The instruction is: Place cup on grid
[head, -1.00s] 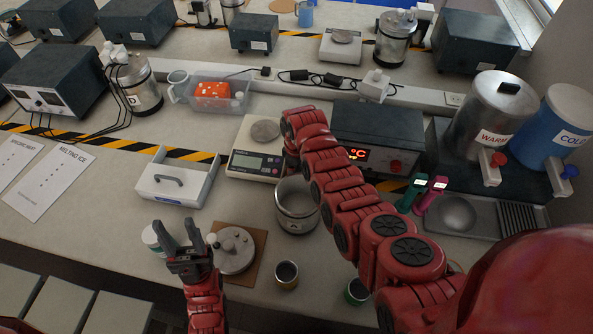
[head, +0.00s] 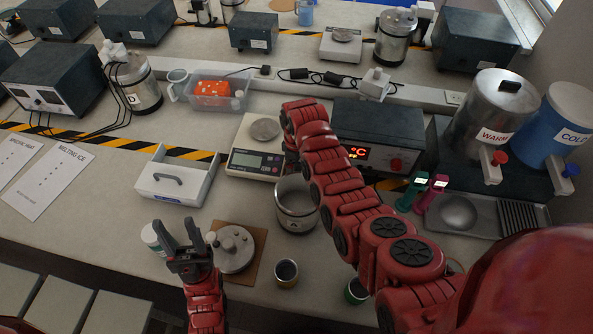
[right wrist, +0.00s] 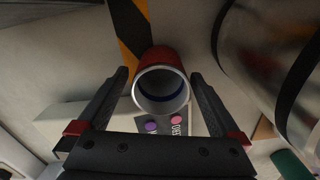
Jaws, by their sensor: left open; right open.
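A red cup (right wrist: 161,78) with a bright metal rim and dark inside shows in the right wrist view, its mouth toward the camera. My right gripper (right wrist: 160,76) is open, with one finger on either side of the cup and a gap visible at each side. In the head view my right arm hides this cup and the right gripper. A dark slatted grid (head: 521,216) lies at the right, beside a round basin. My left gripper (head: 180,225) is open and empty at the front left, near a white jar and a lidded disc.
A scale (head: 257,160) stands near the right arm's end, with a metal pot (head: 296,207) in front. Two small cups, one yellowish (head: 286,274) and one green (head: 355,291), stand near the front edge. Warm (head: 492,118) and cold (head: 561,126) dispensers stand behind the grid.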

